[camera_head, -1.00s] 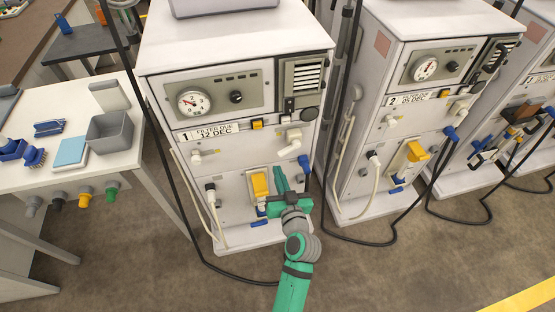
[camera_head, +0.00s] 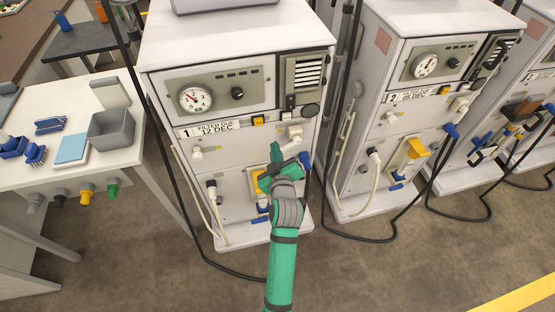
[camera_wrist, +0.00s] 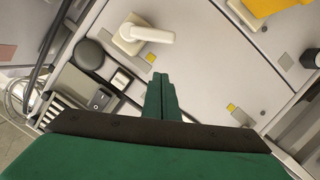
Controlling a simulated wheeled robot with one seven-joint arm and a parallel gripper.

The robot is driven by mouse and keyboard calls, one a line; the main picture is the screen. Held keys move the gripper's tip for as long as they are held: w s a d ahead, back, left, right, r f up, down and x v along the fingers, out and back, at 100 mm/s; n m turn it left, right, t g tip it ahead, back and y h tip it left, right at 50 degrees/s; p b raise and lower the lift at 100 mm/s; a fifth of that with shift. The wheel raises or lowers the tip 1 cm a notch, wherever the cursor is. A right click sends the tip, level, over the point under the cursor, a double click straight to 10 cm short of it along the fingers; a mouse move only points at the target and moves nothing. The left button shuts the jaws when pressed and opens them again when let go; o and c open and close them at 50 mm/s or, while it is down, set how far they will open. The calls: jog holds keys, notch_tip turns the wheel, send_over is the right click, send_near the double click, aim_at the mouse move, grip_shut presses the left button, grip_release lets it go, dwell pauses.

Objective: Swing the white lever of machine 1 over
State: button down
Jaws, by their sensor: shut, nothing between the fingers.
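Machine 1 (camera_head: 225,150) is the white cabinet with the "1" label and a dial. Its white lever (camera_head: 293,138) sits on the right of the front, below the vent panel, with its handle slanting down and left. In the wrist view the lever (camera_wrist: 150,35) shows whole on a cream base, a little beyond my fingertips. My gripper (camera_head: 275,152) is shut and empty, just below and left of the lever. In the wrist view the green fingers (camera_wrist: 160,82) are together, and I see a gap in the picture between them and the lever. My gripper and arm hide most of the yellow handle.
Machine 2 (camera_head: 400,120) stands to the right with a black cable on the floor between. A white table (camera_head: 140,155) with a grey bin (camera_head: 112,130) is at left. A blue connector (camera_head: 305,161) is close right of my gripper. The floor in front is open.

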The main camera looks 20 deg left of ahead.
aim_at(290, 146)
jog(key=f, duration=0.1)
jog(key=w+f, duration=0.1)
jog(key=w+d+f, duration=0.1)
jog(key=f, duration=0.1)
jog(key=shift+w, duration=0.25)
dwell(0.3)
